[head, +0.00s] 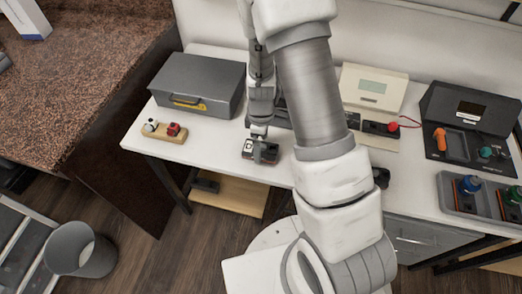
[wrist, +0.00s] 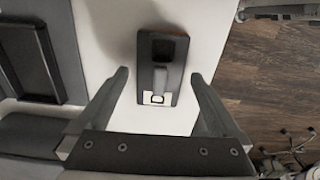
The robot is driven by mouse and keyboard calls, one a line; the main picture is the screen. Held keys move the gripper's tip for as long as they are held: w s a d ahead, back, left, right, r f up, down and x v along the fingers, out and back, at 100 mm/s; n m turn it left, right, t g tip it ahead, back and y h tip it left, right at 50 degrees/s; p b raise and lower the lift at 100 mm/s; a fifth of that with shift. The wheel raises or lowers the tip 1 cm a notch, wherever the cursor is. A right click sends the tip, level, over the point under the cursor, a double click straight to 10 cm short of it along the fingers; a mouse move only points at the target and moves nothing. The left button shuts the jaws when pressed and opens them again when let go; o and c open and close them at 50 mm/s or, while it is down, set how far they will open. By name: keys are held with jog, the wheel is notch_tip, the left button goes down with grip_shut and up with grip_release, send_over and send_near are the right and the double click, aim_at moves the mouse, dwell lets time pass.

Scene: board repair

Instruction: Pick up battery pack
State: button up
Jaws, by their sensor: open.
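A dark rectangular block, which looks like the battery pack (wrist: 172,48), lies on the white table. It has a pale label at its near end and a thin orange-red edge. In the head view the battery pack (head: 262,153) is at the table's front, partly covered by my gripper (head: 259,138). In the wrist view my gripper (wrist: 159,76) is open, with one finger on each side of the block's near end and a gap on both sides. Nothing is held. I cannot tell the exact height of the fingers above it.
A grey case (head: 205,74) and a wooden block with small white and red parts (head: 163,133) stand left. A beige device with a screen (head: 372,88), a black station (head: 467,112) and a tray with bottles (head: 458,205) are right. The table edge is close.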

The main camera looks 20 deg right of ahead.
jog(key=shift+f, duration=0.35)
jog(key=shift+c, duration=0.2)
jog(key=c, duration=1.3)
jog(key=shift+o, duration=0.2)
jog(key=shift+r, duration=0.2)
jog(key=shift+r, duration=0.55)
notch_tip(320, 180, up, 2)
jog(key=shift+w+r+p, duration=0.1)
jog(key=shift+r+p, duration=0.15)
jog(key=shift+p, duration=0.05)
jog(key=s+d+r, duration=0.6)
jog(key=d+r, duration=0.1)
jog(key=d, duration=0.3)
jog(key=shift+d, duration=0.1)
